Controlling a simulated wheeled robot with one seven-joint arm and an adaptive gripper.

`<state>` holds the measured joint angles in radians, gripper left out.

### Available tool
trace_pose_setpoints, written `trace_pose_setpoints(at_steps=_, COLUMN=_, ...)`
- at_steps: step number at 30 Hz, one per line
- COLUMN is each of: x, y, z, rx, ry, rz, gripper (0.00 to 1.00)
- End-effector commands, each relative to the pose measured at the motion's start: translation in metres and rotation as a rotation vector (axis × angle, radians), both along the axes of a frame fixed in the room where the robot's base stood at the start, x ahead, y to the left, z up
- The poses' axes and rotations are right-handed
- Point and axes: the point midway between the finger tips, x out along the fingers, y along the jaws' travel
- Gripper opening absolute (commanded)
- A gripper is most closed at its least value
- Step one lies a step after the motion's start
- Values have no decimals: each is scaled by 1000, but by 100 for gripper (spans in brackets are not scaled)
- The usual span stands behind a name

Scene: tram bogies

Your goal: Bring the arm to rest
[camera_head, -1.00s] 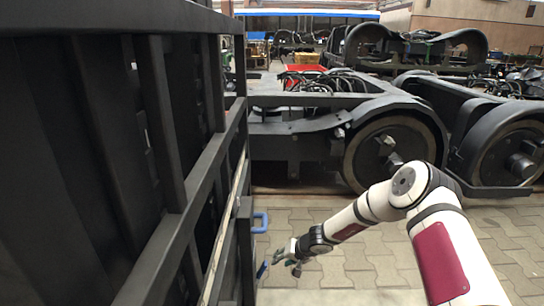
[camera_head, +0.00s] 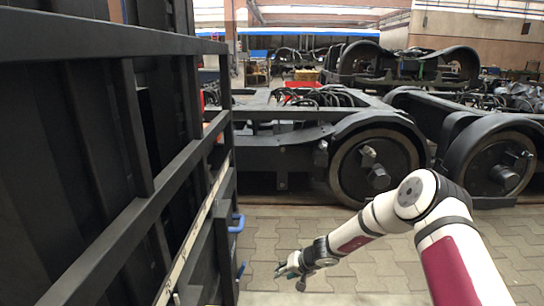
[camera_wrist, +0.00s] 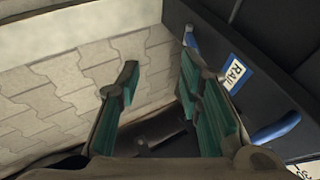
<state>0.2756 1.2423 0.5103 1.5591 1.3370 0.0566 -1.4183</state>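My gripper (camera_head: 292,270) is at the end of my white and dark red arm, low over the paving, to the right of the dark metal frame. In the wrist view my gripper (camera_wrist: 150,105) shows two green-padded fingers standing apart with nothing between them. The arm is bent, its elbow raised and its forearm reaching down to the left.
A dark metal frame (camera_head: 135,190) with blue handles (camera_head: 236,223) fills the left side. In the wrist view a blue handle (camera_wrist: 275,130) and a RAIL label (camera_wrist: 235,75) lie close by. Tram bogies (camera_head: 375,165) stand behind. Paving (camera_head: 290,232) is clear.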

Motion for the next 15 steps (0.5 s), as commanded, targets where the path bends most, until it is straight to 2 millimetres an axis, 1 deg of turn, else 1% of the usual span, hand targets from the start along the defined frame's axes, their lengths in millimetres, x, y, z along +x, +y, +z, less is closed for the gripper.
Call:
trace_pose_setpoints(at_steps=1, x=1, y=2, z=9, rx=2, ry=-9, rz=10, gripper=33)
trace_pose_setpoints(at_steps=5, x=2, y=5, z=31, rx=8, ry=-28, rz=34, gripper=33)
trace_pose_setpoints(at_steps=8, x=1, y=8, z=53, rx=12, ry=-45, rz=60, gripper=33)
trace_pose_setpoints(at_steps=11, x=-1, y=12, z=78, rx=17, ry=-62, rz=91, gripper=33)
trace_pose_setpoints(at_steps=14, x=-7, y=17, z=109, rx=21, ry=-78, rz=130, gripper=33)
trace_pose_setpoints(at_steps=15, x=-11, y=19, z=124, rx=22, ry=-84, rz=150, gripper=33)
